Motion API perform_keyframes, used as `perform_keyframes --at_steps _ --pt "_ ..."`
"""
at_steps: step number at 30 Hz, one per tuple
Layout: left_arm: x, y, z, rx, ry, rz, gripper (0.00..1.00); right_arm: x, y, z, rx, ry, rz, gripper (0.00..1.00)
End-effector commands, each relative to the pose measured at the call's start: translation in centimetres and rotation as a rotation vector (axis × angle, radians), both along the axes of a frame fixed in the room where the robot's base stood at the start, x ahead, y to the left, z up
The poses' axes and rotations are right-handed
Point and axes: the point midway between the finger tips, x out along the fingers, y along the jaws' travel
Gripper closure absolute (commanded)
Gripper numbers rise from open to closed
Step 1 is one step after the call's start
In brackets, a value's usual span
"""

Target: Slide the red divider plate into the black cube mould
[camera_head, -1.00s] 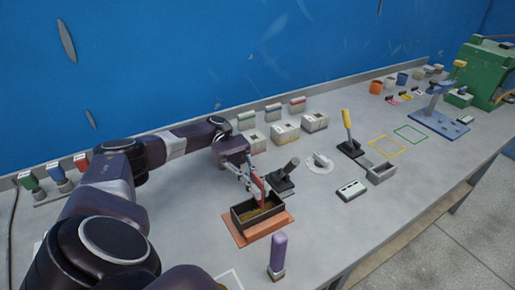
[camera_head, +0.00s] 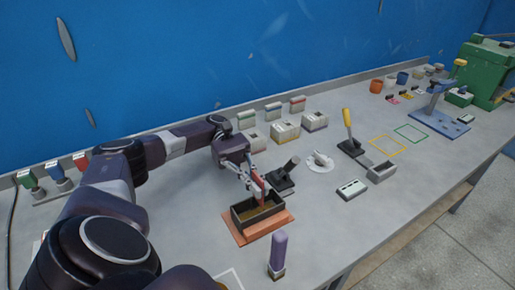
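The black cube mould (camera_head: 269,222) is an open dark box with a brownish inside, standing on an orange-brown base plate (camera_head: 233,232) near the front of the bench. My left gripper (camera_head: 256,184) reaches down over the mould's back side. It is shut on the red divider plate (camera_head: 261,196), which is held upright. The plate's lower end is at the mould's opening; I cannot tell how deep it sits or whether it touches the walls. My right gripper is not in view.
A black lever device (camera_head: 281,180) stands close behind the mould on the right. A purple-handled tool (camera_head: 278,252) stands in front. Several pale boxes (camera_head: 285,131) line the back. A yellow-handled lever (camera_head: 348,130) and a grey tray (camera_head: 381,172) are further right.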

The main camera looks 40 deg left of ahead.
Motion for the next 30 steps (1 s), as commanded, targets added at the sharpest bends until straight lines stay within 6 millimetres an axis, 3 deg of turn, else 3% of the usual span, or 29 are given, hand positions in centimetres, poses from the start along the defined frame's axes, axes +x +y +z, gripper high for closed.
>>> perform_keyframes --at_steps 30 --pt "-0.01 0.01 -0.31 0.0 0.001 0.0 1.0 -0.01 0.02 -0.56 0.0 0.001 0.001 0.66"
